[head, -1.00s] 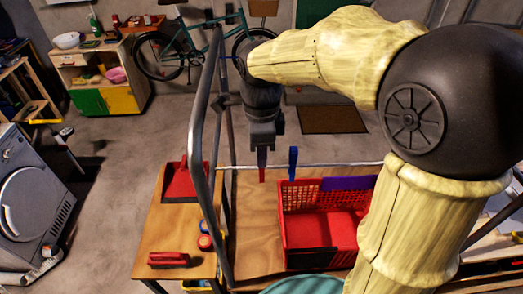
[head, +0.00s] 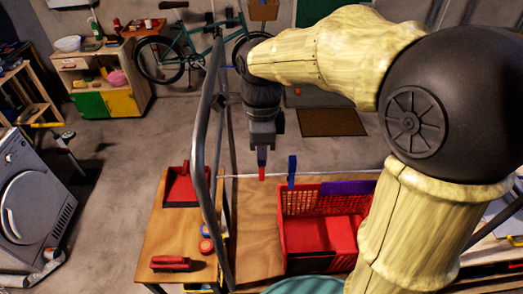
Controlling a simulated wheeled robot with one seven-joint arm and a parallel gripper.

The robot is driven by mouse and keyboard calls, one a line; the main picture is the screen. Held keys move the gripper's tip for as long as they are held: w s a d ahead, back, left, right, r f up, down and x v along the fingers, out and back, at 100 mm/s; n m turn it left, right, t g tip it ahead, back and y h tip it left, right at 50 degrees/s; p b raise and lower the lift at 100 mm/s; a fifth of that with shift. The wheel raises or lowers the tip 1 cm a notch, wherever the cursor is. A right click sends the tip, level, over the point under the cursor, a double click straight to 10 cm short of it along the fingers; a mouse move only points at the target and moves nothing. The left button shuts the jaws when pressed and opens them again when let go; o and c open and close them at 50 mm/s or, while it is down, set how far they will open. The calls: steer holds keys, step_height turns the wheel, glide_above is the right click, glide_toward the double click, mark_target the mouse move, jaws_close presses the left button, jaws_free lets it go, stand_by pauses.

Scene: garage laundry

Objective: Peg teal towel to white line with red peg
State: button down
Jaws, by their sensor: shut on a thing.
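My gripper (head: 262,164) points down in the head view, shut on a small red peg (head: 262,174). The peg's lower end is at the white line (head: 240,177); I cannot tell whether it grips or only overlaps the line. A blue peg (head: 292,169) stands on the line just to the right. No teal towel can be made out for certain. A rounded teal thing (head: 305,286) is cut off by the bottom edge, and I cannot tell what it is.
A red crate (head: 300,264) stands on the wooden table below the line. A grey metal frame post (head: 203,140) rises left of my gripper. A red dustpan (head: 183,188), a red brush (head: 170,263) and tape rolls (head: 206,246) lie on the left tabletop.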

steer(key=shift+r+p, duration=0.85)
steer(key=shift+r, duration=0.35)
steer(key=shift+f, duration=0.1)
